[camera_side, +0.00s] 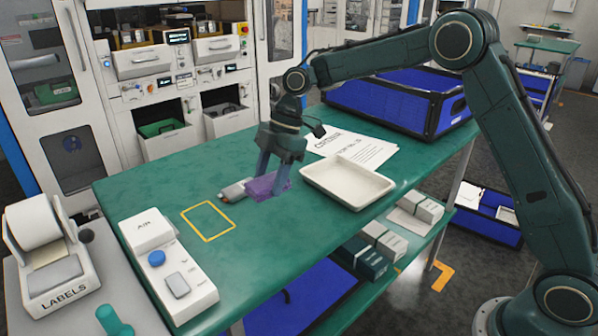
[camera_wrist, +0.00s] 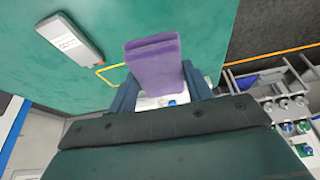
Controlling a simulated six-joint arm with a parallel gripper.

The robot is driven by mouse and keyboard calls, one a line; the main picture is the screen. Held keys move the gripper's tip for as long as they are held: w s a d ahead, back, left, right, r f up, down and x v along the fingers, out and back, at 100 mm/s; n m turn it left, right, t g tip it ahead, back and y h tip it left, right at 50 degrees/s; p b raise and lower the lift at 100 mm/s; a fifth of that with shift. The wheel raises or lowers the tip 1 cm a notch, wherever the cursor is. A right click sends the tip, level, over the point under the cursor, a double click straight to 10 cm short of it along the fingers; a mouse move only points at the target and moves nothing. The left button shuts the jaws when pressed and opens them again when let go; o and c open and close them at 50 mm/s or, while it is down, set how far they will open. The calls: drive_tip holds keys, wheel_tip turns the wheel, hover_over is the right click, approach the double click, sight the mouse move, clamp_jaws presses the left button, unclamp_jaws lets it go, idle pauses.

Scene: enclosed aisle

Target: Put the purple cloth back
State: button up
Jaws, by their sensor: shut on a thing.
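The folded purple cloth (camera_side: 262,188) is between the fingers of my gripper (camera_side: 270,186), low over the green table. In the wrist view the purple cloth (camera_wrist: 154,66) stands out past the fingers of my gripper (camera_wrist: 158,90), which are shut on it from both sides. Whether the cloth touches the table is not clear. A yellow outlined rectangle (camera_side: 208,221) on the table lies to the left of the cloth. Part of this outline also shows in the wrist view (camera_wrist: 108,67), partly hidden by the cloth and gripper.
A small grey tool with an orange end (camera_side: 234,190) lies just left of the cloth. An empty white tray (camera_side: 347,204) is close on the right, with papers (camera_side: 352,147) behind. A blue crate (camera_side: 395,108) stands at the back right. A white button box (camera_side: 168,268) stands front left.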

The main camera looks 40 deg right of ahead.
wheel_tip(320, 180, up, 11)
hover_over(240, 263)
drive_tip(key=d, duration=0.1)
drive_tip(key=shift+d+r+n, duration=0.1)
drive_tip(key=shift+d+n, duration=0.1)
drive_tip(key=shift+n, duration=0.2)
wheel_tip(240, 263, down, 20)
idle(0.6)
drive_tip(key=o, duration=0.9)
